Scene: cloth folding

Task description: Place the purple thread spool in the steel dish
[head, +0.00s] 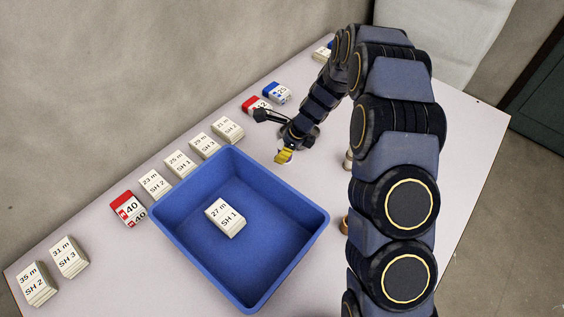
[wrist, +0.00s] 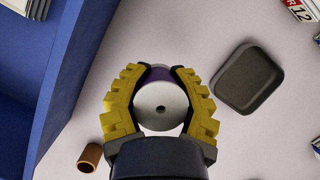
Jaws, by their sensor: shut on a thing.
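My gripper (wrist: 161,88) has its yellow fingers closed around a spool (wrist: 160,106), one on each side. The spool shows a white round end with a hole in its middle and a band of purple behind it. A dark grey square dish (wrist: 248,77) with rounded corners lies on the table to the right of the spool in the wrist view, apart from it and empty. In the head view my gripper (head: 284,156) is low over the table beyond the blue bin; the spool is hidden there, and I cannot make out the dish.
The blue bin (head: 176,232) holds one white label block (head: 225,217). White, red and blue blocks line the table's wall side. A brown spool (wrist: 88,157) stands between bin and gripper's lower left in the wrist view. Bare table lies between spool and dish.

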